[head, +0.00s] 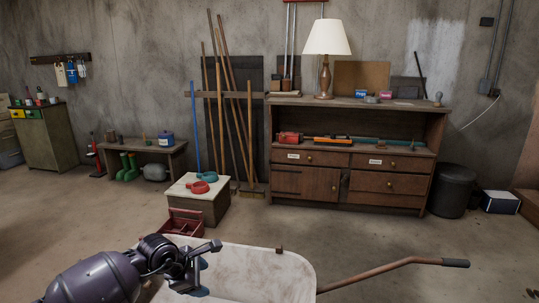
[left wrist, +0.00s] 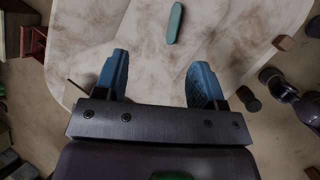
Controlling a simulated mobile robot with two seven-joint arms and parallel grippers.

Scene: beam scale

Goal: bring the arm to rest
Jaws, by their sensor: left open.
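My left gripper (head: 202,276) is at the bottom left of the head view, over the left part of a pale, stained tub (head: 265,268). In the left wrist view its two blue fingers (left wrist: 157,82) stand wide apart. Nothing is between them. The same tub (left wrist: 230,40) fills the upper part of that view. A slim teal piece (left wrist: 175,23) lies on the tub, ahead of the fingertips and apart from them. My left arm comes in from the lower left. My right gripper does not show clearly in either view.
A brown handle (head: 390,268) with a dark grip runs right from the tub. A red toolbox (head: 183,222) stands on the floor behind my gripper, by a low box (head: 198,205) with red and teal rings. A dresser (head: 350,180) stands at the wall.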

